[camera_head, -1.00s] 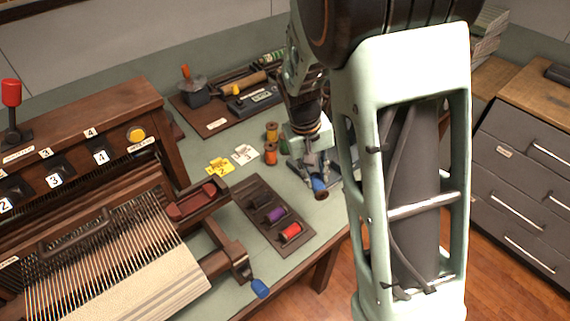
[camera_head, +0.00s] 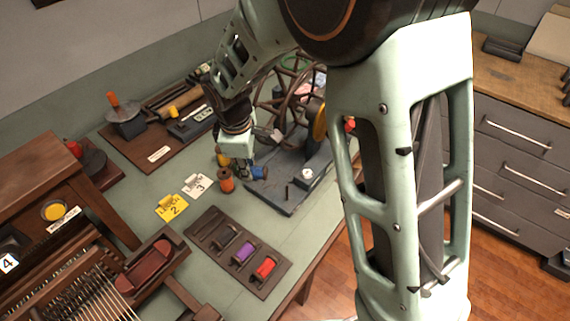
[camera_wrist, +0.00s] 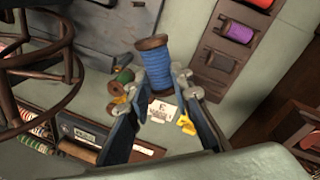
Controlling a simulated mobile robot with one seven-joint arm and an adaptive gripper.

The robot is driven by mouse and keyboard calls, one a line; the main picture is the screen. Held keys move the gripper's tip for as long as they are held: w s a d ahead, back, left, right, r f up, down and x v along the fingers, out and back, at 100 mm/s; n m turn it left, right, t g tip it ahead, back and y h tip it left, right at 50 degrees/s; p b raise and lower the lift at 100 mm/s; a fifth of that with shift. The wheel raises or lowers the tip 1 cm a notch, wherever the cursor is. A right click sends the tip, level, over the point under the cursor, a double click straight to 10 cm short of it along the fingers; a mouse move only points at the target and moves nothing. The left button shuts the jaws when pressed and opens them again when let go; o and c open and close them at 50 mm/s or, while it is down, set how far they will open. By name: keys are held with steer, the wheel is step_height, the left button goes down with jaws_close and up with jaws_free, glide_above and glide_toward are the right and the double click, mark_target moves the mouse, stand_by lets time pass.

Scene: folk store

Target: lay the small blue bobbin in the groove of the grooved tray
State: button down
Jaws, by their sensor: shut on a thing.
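The small blue bobbin (camera_head: 260,173) has dark brown flanges. My gripper (camera_head: 249,168) is shut on it, beside the orange bobbin (camera_head: 226,181) in the head view. In the wrist view the blue bobbin (camera_wrist: 157,66) stands out between the two fingertips (camera_wrist: 160,86). The grooved tray (camera_head: 209,249) is dark brown and lies nearer the camera in the head view. It holds a purple bobbin (camera_head: 243,252) and a red bobbin (camera_head: 265,268). Its other recesses look dark; I cannot tell whether a dark bobbin lies there. The tray (camera_wrist: 209,43) is at the upper right in the wrist view.
A spinning wheel on a grey base (camera_head: 290,193) stands just right of my gripper. Yellow card 2 (camera_head: 171,207) and white card 3 (camera_head: 196,185) lie left of the bobbins. A tool board (camera_head: 137,142) is behind. Green tabletop is clear between the tray and the wheel base.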

steer(key=s+a+f+n+y+b, duration=0.1)
steer(key=s+a+f+n+b, duration=0.15)
steer(key=a+f+n, duration=0.35)
steer(key=s+a+f+n+y+b, duration=0.1)
steer(key=s+a+f+n+b, duration=0.1)
steer(key=a+f+n+b, duration=0.45)
steer(key=shift+m+g, duration=0.4)
steer(key=shift+m, duration=0.25)
steer(key=shift+s+a+f+b, duration=0.1)
steer(key=shift+a+f+b, duration=0.25)
steer(key=shift+f, duration=0.3)
steer(key=shift+s+a+f+b, duration=0.1)
steer(key=shift+a+f+b, duration=0.2)
steer(key=shift+f, duration=0.4)
steer(key=shift+a+f+b, duration=0.25)
steer(key=shift+f+b, duration=0.15)
steer(key=shift+f, duration=0.25)
steer(key=shift+f+b, duration=0.45)
steer(key=shift+f, duration=0.05)
steer(key=c, duration=1.6)
jaws_free()
steer(key=shift+r, duration=0.15)
steer(key=r, duration=0.4)
steer(key=s+d+r, duration=0.1)
steer(key=r, duration=0.6)
steer(key=shift+s+d+r, duration=0.25)
steer(key=shift+d+r, duration=0.05)
steer(key=shift+d, duration=0.1)
